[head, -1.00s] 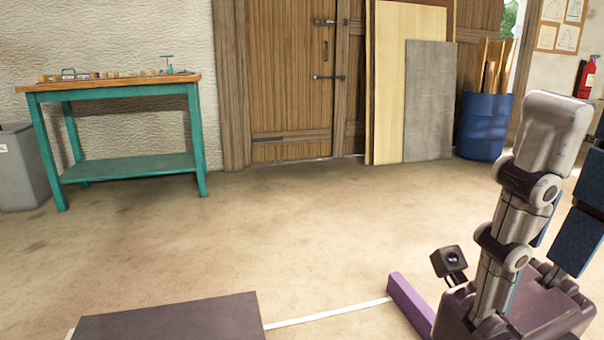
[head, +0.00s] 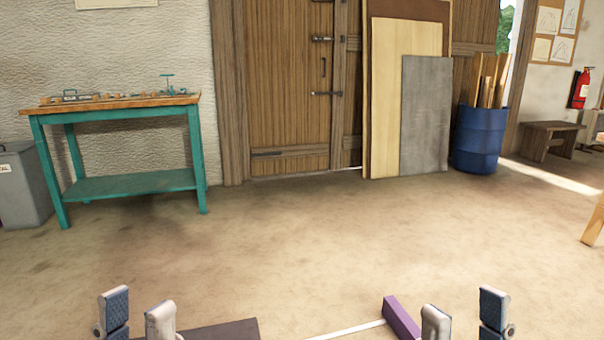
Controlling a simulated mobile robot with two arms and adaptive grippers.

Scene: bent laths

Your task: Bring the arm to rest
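My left gripper (head: 137,308) is at the bottom left of the head view. Its two fingers point up and stand apart, with a blue pad showing on the outer one. My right gripper (head: 464,310) is at the bottom right, in much the same pose, its fingers also apart. Nothing shows between the fingers of either gripper. The two grippers are well apart. The rest of both arms is below the picture edge.
A teal workbench (head: 128,185) with small tools on top stands at the left wall, beside a grey bin (head: 25,190). Boards (head: 425,120) lean by the wooden door, next to a blue barrel (head: 480,140). A purple bar (head: 402,318) lies low in front. The mid floor is clear.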

